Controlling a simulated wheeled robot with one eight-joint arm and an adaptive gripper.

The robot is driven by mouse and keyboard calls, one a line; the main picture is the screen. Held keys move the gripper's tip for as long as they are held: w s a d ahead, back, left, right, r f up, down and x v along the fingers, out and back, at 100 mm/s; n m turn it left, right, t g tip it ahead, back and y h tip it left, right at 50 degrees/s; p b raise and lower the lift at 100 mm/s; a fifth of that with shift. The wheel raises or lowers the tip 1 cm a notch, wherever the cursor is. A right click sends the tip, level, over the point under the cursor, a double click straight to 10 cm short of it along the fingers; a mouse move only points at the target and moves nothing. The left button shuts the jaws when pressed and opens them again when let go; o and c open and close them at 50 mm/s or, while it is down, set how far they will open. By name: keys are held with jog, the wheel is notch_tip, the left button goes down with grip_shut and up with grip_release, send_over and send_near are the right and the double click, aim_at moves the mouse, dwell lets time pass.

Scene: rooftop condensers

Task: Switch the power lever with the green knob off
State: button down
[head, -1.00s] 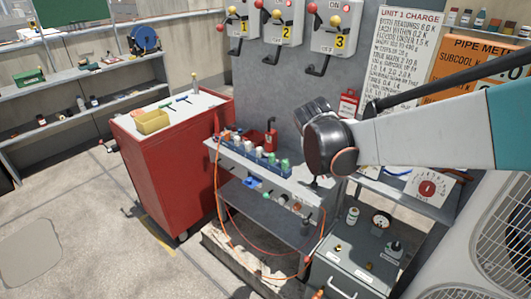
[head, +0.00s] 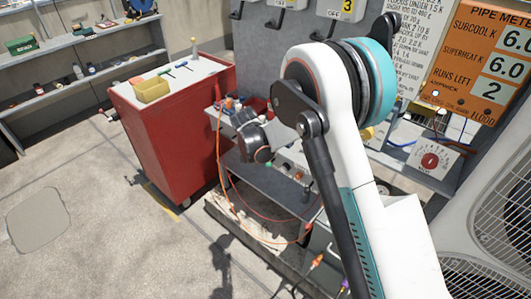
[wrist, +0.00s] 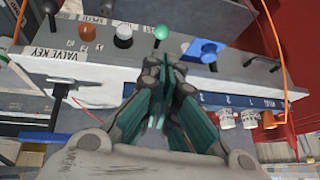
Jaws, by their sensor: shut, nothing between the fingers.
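A green knob (wrist: 161,32) on a thin dark stem stands at the top middle of the wrist view. I cannot tell which way its lever is set. My gripper (wrist: 170,62) is shut and empty, with teal fingers pointing up the picture. Its tips appear just below the green knob in the picture, apart from it. In the head view my arm hides the fingers and I cannot make out the green knob.
A blue block (wrist: 204,50) lies right of the green knob. A "VALVE KEY" label (wrist: 47,53) and an orange cord (wrist: 275,45) are near. A red cabinet (head: 172,140) stands left of the bench, with open floor (head: 100,240) before it. Numbered wall switch boxes (head: 343,8) are cut off above.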

aim_at(268, 164)
jog(key=b+x, duration=0.4)
jog(key=x, duration=0.8)
jog(key=shift+w+f, duration=0.2)
jog(key=shift+f, duration=0.05)
jog(key=shift+s+a+f+b, duration=0.3)
jog(key=shift+s+f+b, duration=0.1)
jog(key=shift+f+b, duration=0.3)
dwell(0.3)
jog(key=shift+s+a+f+b, duration=0.15)
jog(key=shift+f+b, duration=0.1)
jog(key=shift+f, duration=0.2)
jog(key=shift+s+a+f+b, duration=0.1)
jog(key=shift+f+b, duration=0.15)
jog(key=shift+f, duration=0.25)
jog(key=shift+r, duration=0.1)
